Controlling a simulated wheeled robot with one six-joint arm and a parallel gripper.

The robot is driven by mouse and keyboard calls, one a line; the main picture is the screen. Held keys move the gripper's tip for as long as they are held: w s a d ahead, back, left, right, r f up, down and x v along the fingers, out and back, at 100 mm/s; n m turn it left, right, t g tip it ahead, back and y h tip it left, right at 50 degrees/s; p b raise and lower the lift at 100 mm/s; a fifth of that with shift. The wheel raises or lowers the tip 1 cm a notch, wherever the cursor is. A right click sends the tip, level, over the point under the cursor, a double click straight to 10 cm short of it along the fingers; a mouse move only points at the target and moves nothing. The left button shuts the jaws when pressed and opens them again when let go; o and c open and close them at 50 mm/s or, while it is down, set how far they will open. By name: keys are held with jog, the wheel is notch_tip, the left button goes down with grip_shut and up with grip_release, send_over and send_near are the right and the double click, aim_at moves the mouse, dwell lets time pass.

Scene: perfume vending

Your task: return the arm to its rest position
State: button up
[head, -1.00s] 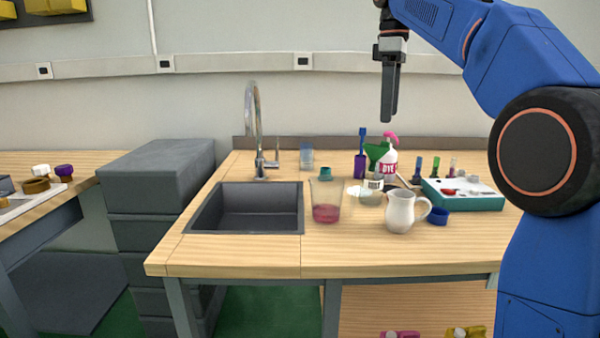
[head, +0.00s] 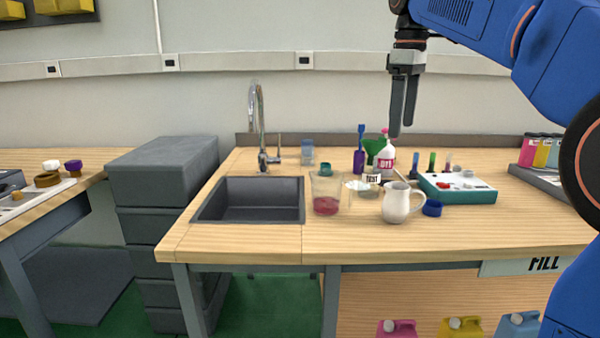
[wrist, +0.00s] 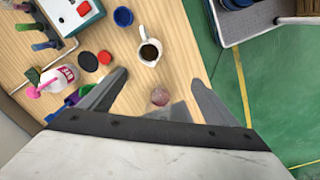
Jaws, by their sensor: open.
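My gripper (head: 403,100) hangs fingers-down in the air above the back of the workbench (head: 235,246), against the wall in the head view. In the wrist view its two fingers (wrist: 155,100) are spread apart with nothing held between them. My blue arm comes in from the upper right of the head view.
Below stand a white pitcher (head: 398,204) with dark liquid, a beaker (head: 326,193) with red liquid, a dye bottle (head: 386,160), a teal device (head: 455,190) and a blue cap (head: 432,208). Left are a sink (head: 250,200) and tall faucet (head: 257,130). The air around the gripper is clear.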

jog(key=s+d+f+m+t, duration=0.2)
jog(key=s+f+m, duration=0.3)
jog(key=s+f, duration=1)
jog(key=s+d+f+m+t, duration=0.2)
jog(key=s+f+m, duration=0.4)
jog(key=s+f, duration=0.8)
notch_tip(320, 180, down, 7)
jog(key=shift+s+d+f, duration=0.1)
jog(key=shift+s+d, duration=0.25)
jog(key=shift+d, duration=0.55)
